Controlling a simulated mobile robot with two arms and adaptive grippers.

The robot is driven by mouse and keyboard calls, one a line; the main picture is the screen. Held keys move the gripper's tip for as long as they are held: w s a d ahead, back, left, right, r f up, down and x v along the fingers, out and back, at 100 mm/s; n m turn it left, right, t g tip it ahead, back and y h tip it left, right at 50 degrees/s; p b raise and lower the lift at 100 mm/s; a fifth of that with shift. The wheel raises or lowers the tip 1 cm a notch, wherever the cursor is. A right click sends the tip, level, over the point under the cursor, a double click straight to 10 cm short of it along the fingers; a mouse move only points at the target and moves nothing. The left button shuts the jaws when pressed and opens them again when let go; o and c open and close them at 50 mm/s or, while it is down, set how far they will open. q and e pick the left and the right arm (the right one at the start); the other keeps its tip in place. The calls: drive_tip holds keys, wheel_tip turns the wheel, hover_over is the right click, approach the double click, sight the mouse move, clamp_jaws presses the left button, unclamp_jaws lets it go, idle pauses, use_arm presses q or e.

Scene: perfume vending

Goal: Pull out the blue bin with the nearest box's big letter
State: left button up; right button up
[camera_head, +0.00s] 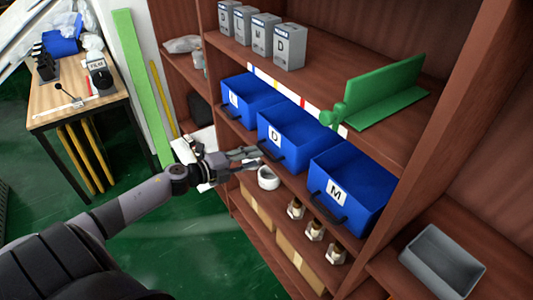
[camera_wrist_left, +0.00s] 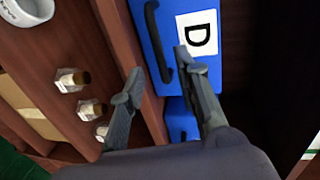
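Several grey boxes with big letters stand in a row on the upper shelf. The nearest box (camera_head: 289,46) shows a D. Three blue bins sit on the shelf below. The middle bin (camera_head: 293,141) has a white D label and a dark handle; it also shows in the left wrist view (camera_wrist_left: 204,75). The nearer bin (camera_head: 352,185) is marked M, and the farther bin's (camera_head: 253,98) letter is hard to read. My left gripper (camera_head: 256,158) is open and empty, by the D bin's handle (camera_wrist_left: 156,42), which lies ahead between its fingers. My right gripper is out of view.
A white bowl (camera_head: 268,178) and several small bottles (camera_head: 314,231) stand on the shelf under the bins, close below my left gripper. A green bracket-like piece (camera_head: 385,92) sits on the upper shelf. A grey tray (camera_head: 442,261) is at lower right.

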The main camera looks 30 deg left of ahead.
sight(267, 153)
use_arm(q)
drive_tip(key=shift+p+x, duration=0.3)
drive_tip(key=shift+x, duration=2.8)
clamp_jaws()
